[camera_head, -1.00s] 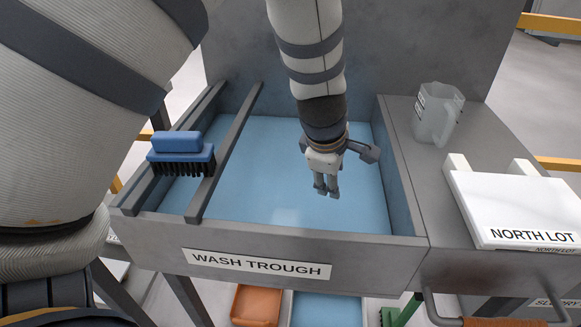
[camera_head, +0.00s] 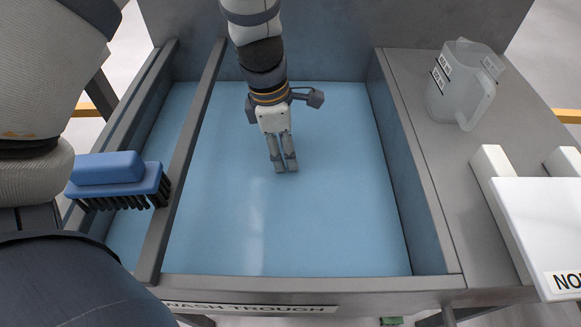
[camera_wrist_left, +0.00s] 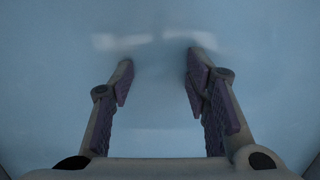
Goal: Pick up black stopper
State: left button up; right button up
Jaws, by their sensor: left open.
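I see no black stopper in the head view or the left wrist view. The wash trough (camera_head: 335,225) has a pale blue floor that looks bare around the gripper. My left gripper (camera_head: 282,167) points down inside the trough, near its middle. In the left wrist view the left gripper (camera_wrist_left: 160,75) is open, with nothing between its fingers but blue surface and pale reflections. I cannot tell the exact gap between the fingertips and the floor. My right gripper is not in view.
A blue brush (camera_head: 115,178) with dark bristles rests across the rails at the trough's left. A clear jug (camera_head: 462,85) stands on the right grey ledge (camera_head: 480,220). A white board (camera_head: 545,225) lies at the right on white blocks. The trough's grey walls surround the gripper.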

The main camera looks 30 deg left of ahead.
pick_arm(q)
jog(key=f, duration=0.5)
jog(key=shift+w+d+f, duration=0.25)
jog(key=shift+w, duration=0.1)
grip_shut()
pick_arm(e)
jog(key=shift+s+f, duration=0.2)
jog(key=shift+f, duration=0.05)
pick_arm(q)
jog(key=shift+r, duration=0.15)
jog(key=shift+r, duration=0.25)
notch_tip(320, 180, up, 4)
jog(key=shift+s+d+f, duration=0.1)
jog(key=shift+d+f, duration=0.05)
jog(key=shift+f, duration=0.1)
jog(key=s+d+r+p, duration=0.1)
jog(key=s+d+r, duration=0.7)
jog(key=s, duration=0.3)
jog(key=shift+d+r, duration=0.15)
jog(key=shift+r, duration=0.4)
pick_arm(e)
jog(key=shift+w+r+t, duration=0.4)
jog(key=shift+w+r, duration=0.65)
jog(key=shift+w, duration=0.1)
